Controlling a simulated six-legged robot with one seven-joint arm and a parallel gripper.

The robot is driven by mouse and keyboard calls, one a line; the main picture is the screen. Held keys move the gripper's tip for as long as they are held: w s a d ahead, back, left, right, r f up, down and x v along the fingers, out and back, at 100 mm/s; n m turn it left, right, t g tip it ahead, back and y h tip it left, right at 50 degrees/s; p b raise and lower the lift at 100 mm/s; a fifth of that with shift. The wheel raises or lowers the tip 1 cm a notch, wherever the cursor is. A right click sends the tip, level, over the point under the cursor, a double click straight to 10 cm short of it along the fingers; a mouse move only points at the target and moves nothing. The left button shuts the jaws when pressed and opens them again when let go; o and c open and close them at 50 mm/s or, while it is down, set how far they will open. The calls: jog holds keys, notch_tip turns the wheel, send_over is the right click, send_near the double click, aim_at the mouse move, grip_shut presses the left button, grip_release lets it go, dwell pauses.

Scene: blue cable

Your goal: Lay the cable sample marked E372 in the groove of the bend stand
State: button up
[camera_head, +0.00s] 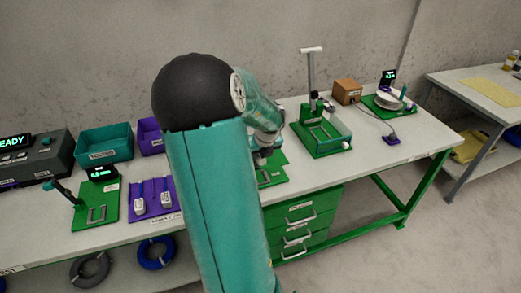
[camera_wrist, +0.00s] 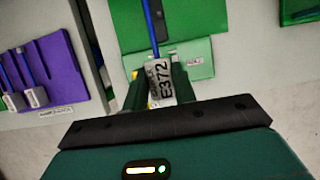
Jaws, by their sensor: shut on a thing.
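In the wrist view my gripper (camera_wrist: 159,84) is shut on a grey tag block (camera_wrist: 160,80) marked E372. A thin blue cable (camera_wrist: 150,28) runs up from the block, away from my gripper. A green board (camera_wrist: 195,50) with a small white label lies beyond the block; I cannot tell its groove or whether the cable touches it. In the head view my arm hides most of a green stand (camera_head: 272,172) on the bench, and my gripper and the held sample cannot be made out. Which stand is the bend stand cannot be read.
A purple rack (camera_head: 151,188) holds two other grey-ended samples; it also shows in the wrist view (camera_wrist: 58,60). A green stand with a display (camera_head: 97,200) stands left of it, a green frame fixture (camera_head: 322,135) to the right. Teal (camera_head: 104,146) and purple bins stand behind.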

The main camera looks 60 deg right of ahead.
jog(key=shift+d+f, duration=0.25)
jog(key=shift+a+f, duration=0.25)
jog(key=shift+f, duration=0.2)
jog(key=shift+s+d+f, duration=0.1)
jog(key=shift+f, duration=2.3)
jog(key=shift+f, duration=1.45)
jog(key=o, duration=1.1)
